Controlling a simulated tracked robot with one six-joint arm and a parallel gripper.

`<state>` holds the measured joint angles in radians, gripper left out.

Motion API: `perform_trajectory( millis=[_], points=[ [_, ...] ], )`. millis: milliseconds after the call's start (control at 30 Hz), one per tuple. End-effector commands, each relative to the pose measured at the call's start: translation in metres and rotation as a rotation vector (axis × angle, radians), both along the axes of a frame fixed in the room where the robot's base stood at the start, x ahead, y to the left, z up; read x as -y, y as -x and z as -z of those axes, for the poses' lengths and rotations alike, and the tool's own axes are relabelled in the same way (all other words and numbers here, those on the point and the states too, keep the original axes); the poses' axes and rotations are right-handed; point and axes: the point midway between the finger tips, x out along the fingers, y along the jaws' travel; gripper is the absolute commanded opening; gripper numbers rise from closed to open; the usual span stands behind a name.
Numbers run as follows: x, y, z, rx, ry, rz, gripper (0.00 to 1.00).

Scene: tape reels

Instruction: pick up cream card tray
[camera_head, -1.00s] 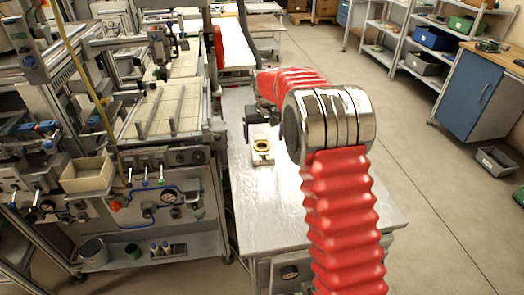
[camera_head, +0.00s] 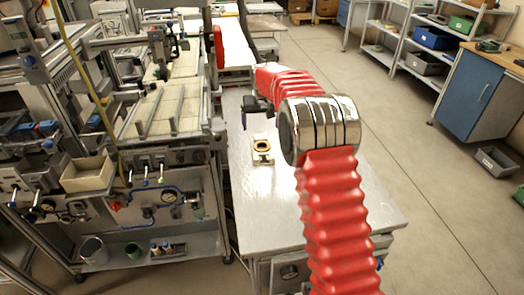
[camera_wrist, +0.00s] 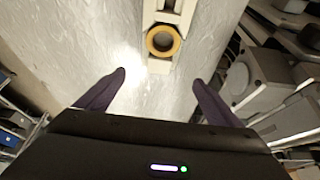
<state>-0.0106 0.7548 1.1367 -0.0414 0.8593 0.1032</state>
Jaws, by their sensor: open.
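A small cream tray (camera_head: 263,159) lies on the metal-topped table, with a yellow-brown ring-shaped reel (camera_head: 261,146) on it. In the wrist view the cream tray (camera_wrist: 174,12) runs to the top edge, and the ring (camera_wrist: 162,41) sits near its lower end. My gripper (camera_head: 250,113) is above the table, over the far side of the tray, apart from it. In the wrist view the dark fingers of my gripper (camera_wrist: 160,78) are spread wide with nothing held between them. The tray's lower end shows just beyond the fingertips.
The table top (camera_head: 285,215) is otherwise mostly clear. A machine bench stands close along its left side, with a cream open box (camera_head: 88,174) on it. A blue cabinet (camera_head: 470,95) and shelves stand at the right, across open floor.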

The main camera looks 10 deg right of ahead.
Motion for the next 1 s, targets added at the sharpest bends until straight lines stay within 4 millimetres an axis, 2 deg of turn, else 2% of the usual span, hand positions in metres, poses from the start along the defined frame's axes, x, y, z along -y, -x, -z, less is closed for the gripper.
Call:
perform_trajectory(
  millis=[100, 300, 767, 1000],
  points=[
    [0.001, -0.007, 0.019, -0.002, 0.0, 0.0, 0.88],
    [0.002, -0.017, 0.041, -0.001, 0.0, 0.0, 0.88],
    [0.002, -0.019, 0.047, 0.0, 0.0, 0.0, 0.88],
    [0.003, -0.028, 0.064, -0.001, 0.0, 0.0, 0.88]
  ],
)
